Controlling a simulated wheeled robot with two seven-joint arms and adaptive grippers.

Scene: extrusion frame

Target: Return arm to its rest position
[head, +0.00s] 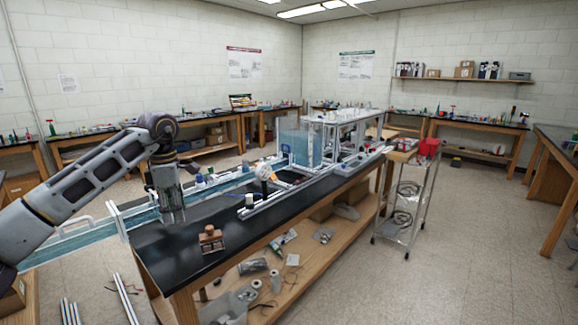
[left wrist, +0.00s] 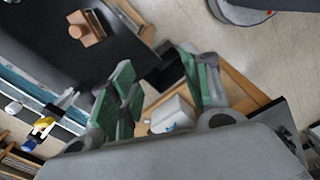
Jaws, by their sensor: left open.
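My left arm comes in from the left in the head view. Its gripper (head: 171,205) points down above the near left end of the black-topped table (head: 238,227). In the left wrist view the green-padded fingers of the left gripper (left wrist: 165,90) stand apart with nothing between them. A small brown wooden block piece (head: 211,239) sits on the black top, to the right of the gripper and apart from it. It also shows in the left wrist view (left wrist: 86,27). My right gripper is in neither view.
A long clear water channel (head: 82,240) runs behind the table's near end. A clear tank and white extrusion frame (head: 345,127) stand at its far end. A metal cart (head: 405,195) stands to the right. Open floor (head: 470,260) lies at the right.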

